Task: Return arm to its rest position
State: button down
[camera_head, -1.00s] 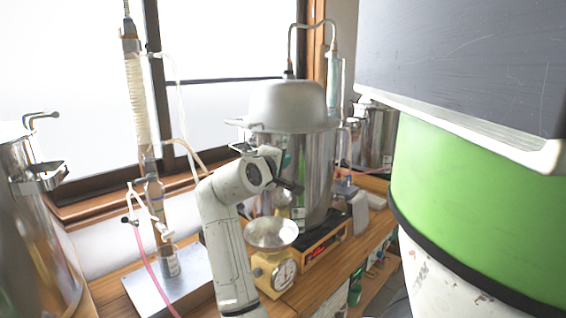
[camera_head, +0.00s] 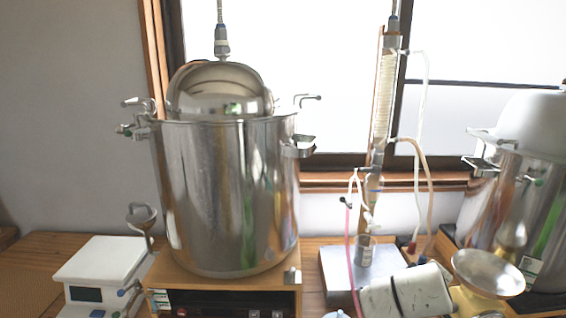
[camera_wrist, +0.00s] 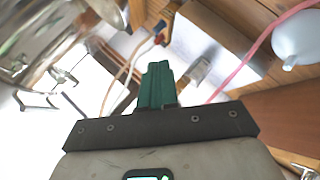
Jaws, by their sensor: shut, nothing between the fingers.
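My gripper (camera_wrist: 157,84) shows in the wrist view, its green fingers together with nothing between them. It is clear of contact as far as I can see. The wrist view is tilted, with the metal plate, pink hose and a steel pot behind the fingers. In the head view only a pale grey-white link of my arm (camera_head: 408,292) shows at the bottom, in front of the bench and left of the scale; the gripper itself is out of that picture.
A large steel pot (camera_head: 225,195) stands on a wooden-cased heater (camera_head: 222,284). A white device (camera_head: 104,264) is at left. A glass column (camera_head: 383,110) rises above a metal plate (camera_head: 333,270). A pink hose (camera_head: 349,245) hangs nearby. The scale's pan (camera_head: 487,270) and second pot (camera_head: 510,215) are at right.

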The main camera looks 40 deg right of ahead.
jog(key=a+f+n+t+y, duration=0.1)
jog(key=a+f+y, duration=0.4)
jog(key=a+f, duration=0.85)
jog(key=s+a+f+g+y, duration=0.1)
jog(key=s+a+f+y, duration=0.1)
jog(key=a, duration=0.6)
jog(key=s+a+f+n+g+y, duration=0.1)
jog(key=s+a+f+y, duration=0.2)
jog(key=a, duration=0.6)
jog(key=s+f, duration=0.2)
jog(key=s, duration=0.1)
jog(key=shift+s+a, duration=0.3)
jog(key=shift+s, duration=0.05)
jog(key=shift+d, duration=0.1)
